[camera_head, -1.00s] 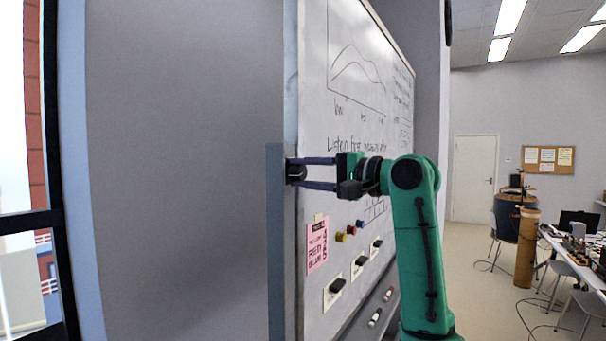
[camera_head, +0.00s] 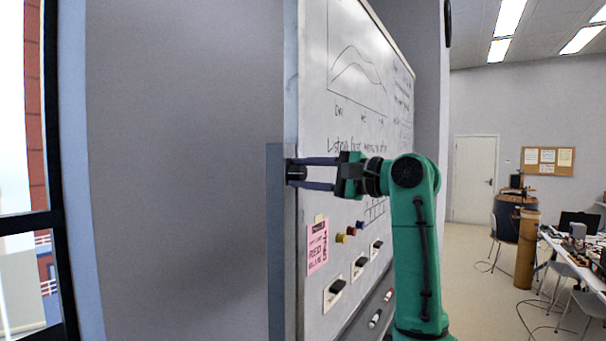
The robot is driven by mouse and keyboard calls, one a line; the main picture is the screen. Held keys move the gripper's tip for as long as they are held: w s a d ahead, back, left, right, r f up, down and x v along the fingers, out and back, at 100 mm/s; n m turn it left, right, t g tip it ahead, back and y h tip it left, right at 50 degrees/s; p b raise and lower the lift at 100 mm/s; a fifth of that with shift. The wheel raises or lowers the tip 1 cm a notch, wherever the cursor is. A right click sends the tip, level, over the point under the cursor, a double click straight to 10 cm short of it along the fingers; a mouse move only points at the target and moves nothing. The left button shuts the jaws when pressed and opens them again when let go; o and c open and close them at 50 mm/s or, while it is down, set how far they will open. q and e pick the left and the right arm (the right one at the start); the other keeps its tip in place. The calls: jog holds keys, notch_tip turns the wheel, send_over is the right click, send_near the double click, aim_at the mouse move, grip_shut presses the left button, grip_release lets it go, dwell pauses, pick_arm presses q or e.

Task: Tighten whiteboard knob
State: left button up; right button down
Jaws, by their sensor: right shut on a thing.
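The whiteboard (camera_head: 350,120) stands edge-on to me, with a curve graph and handwriting on its face. A black knob (camera_head: 296,173) sits at its near left edge, on a grey upright (camera_head: 276,240). My right gripper (camera_head: 300,174) reaches in from the right and is shut on the knob, one finger above it and one below. The fingers partly cover the knob. My left gripper is not in view.
A pink note (camera_head: 317,246), coloured magnets (camera_head: 350,231) and several black switches on cards (camera_head: 334,292) are on the board below my arm. A cluttered table (camera_head: 570,250) and chairs stand at the far right. Open floor lies between.

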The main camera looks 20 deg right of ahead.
jog(key=shift+d+r, duration=0.1)
jog(key=c, duration=0.5)
grip_release()
jog(key=shift+o, duration=0.2)
jog(key=shift+d, duration=0.1)
jog(key=shift+s+d+f+b, duration=0.2)
jog(key=shift+s+f+b, duration=0.1)
jog(key=shift+b, duration=0.1)
jog(key=b+v, duration=0.6)
jog(key=v, duration=0.7)
jog(key=shift+s+d+r, duration=0.15)
jog(key=shift+s+d, duration=0.05)
jog(key=shift+s, duration=0.1)
